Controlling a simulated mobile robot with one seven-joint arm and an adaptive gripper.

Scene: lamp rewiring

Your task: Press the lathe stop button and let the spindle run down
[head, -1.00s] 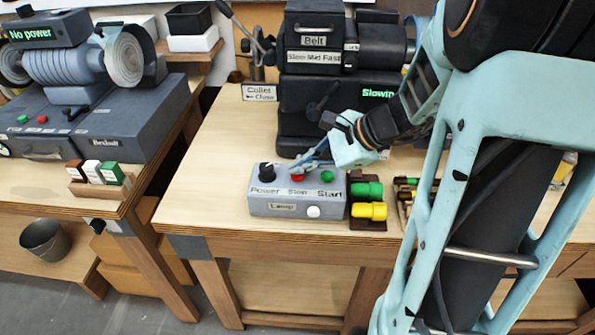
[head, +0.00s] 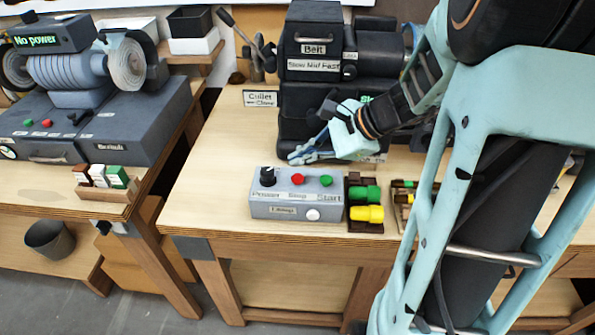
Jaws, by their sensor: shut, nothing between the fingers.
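The grey control box (head: 283,211) stands on the wooden bench with a black power knob, a red stop button (head: 297,179), a green start button (head: 326,181) and a white lamp button. My gripper (head: 292,158) is shut and empty. It is above and behind the box, apart from the red button, in front of the dark lathe (head: 305,103). My arm covers most of the lathe's green status display, so its word cannot be read now. I cannot tell whether the spindle turns.
Green and yellow pieces (head: 366,203) sit in a dark holder right of the box. A bench grinder (head: 85,68) showing "No power" stands on the left bench. A bucket (head: 49,239) is below it. The bench left of the box is clear.

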